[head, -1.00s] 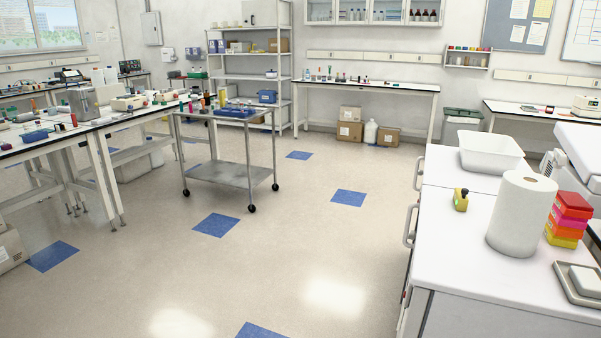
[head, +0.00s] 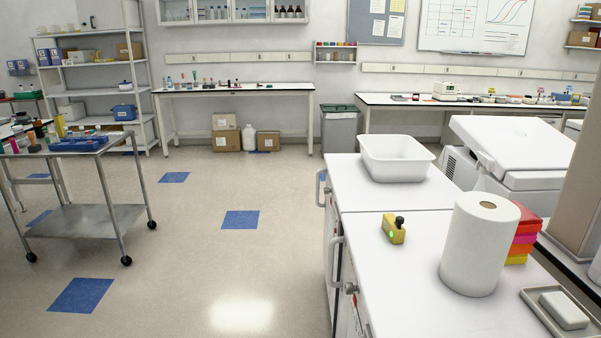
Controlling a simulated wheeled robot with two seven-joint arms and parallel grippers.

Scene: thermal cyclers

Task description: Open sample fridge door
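Two white waist-high units stand side by side at the right in the head view. The near unit (head: 400,270) has a grey vertical handle (head: 338,270) on its left-facing front. The far unit (head: 348,192) has a similar handle (head: 320,188). Their fronts show at a steep angle and both look shut. I cannot tell which one is the sample fridge. Neither of my grippers is in view.
A white tub (head: 395,160), a yellow device (head: 393,229), a paper roll (head: 480,245) and coloured boxes (head: 524,238) stand on the unit tops. A steel cart (head: 85,222) stands at left. The floor (head: 225,285) between is clear.

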